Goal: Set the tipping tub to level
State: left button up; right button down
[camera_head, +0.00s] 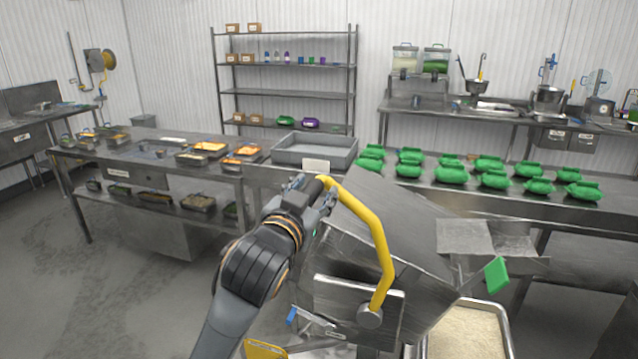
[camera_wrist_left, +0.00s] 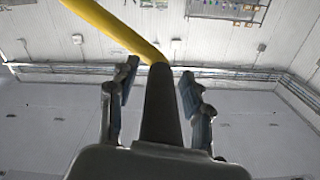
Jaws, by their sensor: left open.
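The steel tipping tub (camera_head: 385,232) stands in the front middle of the head view and looks tilted. A bent yellow lever (camera_head: 378,235) is on its side, with a round pivot at the bottom and a dark grip at the top. My left gripper (camera_head: 316,192) is at that grip. In the left wrist view, the dark grip (camera_wrist_left: 161,105) lies between the open fingers of my left gripper (camera_wrist_left: 160,86), with gaps visible on both sides. The yellow lever (camera_wrist_left: 112,27) leads off up and left there. My right gripper is not in view.
A pan of rice (camera_head: 468,332) stands low at the right of the tub. A green-ended part (camera_head: 496,275) sticks out above it. Behind are a grey tray (camera_head: 315,150) and several green bags (camera_head: 450,175) on a steel table. Open floor (camera_head: 110,270) lies at left.

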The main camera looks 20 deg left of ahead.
pick_arm(q)
jog(key=shift+w, duration=0.15)
jog(key=shift+s+r, duration=0.15)
jog(key=shift+s, duration=0.2)
jog(key=shift+c, duration=1.3)
grip_shut()
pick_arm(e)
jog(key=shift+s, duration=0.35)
